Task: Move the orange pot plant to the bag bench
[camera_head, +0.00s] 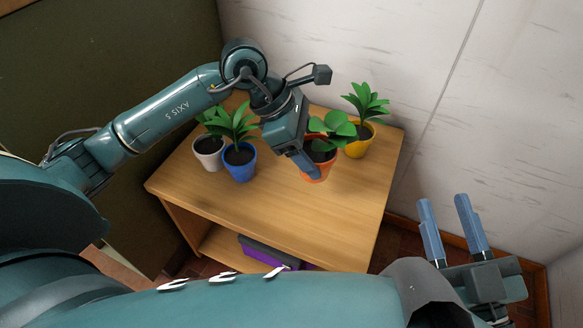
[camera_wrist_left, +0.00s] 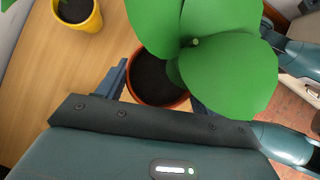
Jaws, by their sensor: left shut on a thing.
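The orange pot plant (camera_head: 316,171) has broad round leaves and stands upright at the right part of the wooden bench top. It also shows in the left wrist view (camera_wrist_left: 152,82), with dark soil and large green leaves. My left gripper (camera_head: 312,170) is shut on the orange pot, with its fingers at the pot's sides in the left wrist view. Whether the pot touches the wood is hard to tell. My right gripper (camera_head: 450,222) is open and empty at the lower right, off the bench. I cannot tell a bag bench apart in these views.
The wooden bench (camera_head: 290,225) also holds a yellow pot plant (camera_head: 358,147) close behind right, a blue pot plant (camera_head: 239,163) and a white pot plant (camera_head: 208,153) at left. A purple item (camera_head: 268,256) lies on its lower shelf. A pale wall (camera_head: 430,60) stands behind. The front top is clear.

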